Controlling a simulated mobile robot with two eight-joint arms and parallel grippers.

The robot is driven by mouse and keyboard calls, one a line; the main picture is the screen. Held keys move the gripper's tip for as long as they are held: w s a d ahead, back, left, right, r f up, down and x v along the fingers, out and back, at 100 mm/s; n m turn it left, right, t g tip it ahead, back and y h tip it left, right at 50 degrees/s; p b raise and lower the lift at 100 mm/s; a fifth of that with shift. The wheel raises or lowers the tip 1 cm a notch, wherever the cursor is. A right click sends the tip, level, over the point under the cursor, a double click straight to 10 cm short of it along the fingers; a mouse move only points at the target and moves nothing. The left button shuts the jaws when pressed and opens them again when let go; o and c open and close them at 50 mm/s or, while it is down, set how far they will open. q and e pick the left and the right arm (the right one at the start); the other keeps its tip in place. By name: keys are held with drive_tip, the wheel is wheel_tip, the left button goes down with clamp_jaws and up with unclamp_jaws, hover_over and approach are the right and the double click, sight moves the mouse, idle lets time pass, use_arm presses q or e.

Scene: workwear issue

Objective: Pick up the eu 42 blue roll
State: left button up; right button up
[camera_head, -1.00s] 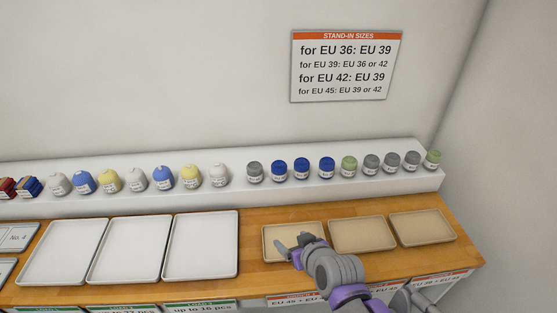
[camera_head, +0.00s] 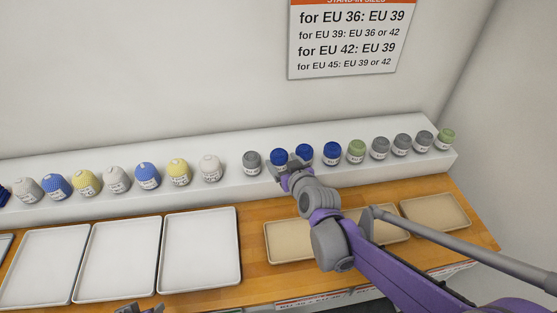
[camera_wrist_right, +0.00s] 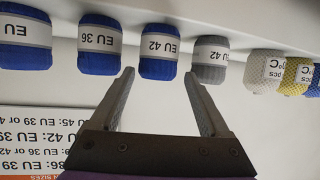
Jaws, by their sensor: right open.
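The EU 42 blue roll (camera_head: 278,157) stands upright on the white shelf, the leftmost of three blue rolls in the head view. Its label reads EU 42 in the right wrist view (camera_wrist_right: 160,52), where the picture is upside down. My right gripper (camera_head: 282,164) is open at this roll. In the right wrist view its fingertips (camera_wrist_right: 160,74) lie to either side of the roll, with nothing held; I cannot tell whether they touch it. A small part of what seems my left gripper (camera_head: 139,309) shows at the bottom edge.
A grey roll (camera_head: 251,161), also labelled EU 42, stands close on the left. A blue EU 36 roll (camera_head: 304,152) stands close on the right. Green and grey rolls continue right, and caps stand left. White trays (camera_head: 238,250) and tan trays (camera_head: 287,258) lie on the wooden counter below.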

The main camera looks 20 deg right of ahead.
sight(276, 153)
drive_tip(key=x, duration=0.7)
drive_tip(key=shift+d+f, duration=0.1)
drive_tip(key=shift+d, duration=0.05)
drive_tip(key=c, duration=1.1)
drive_tip(key=shift+c, duration=0.2)
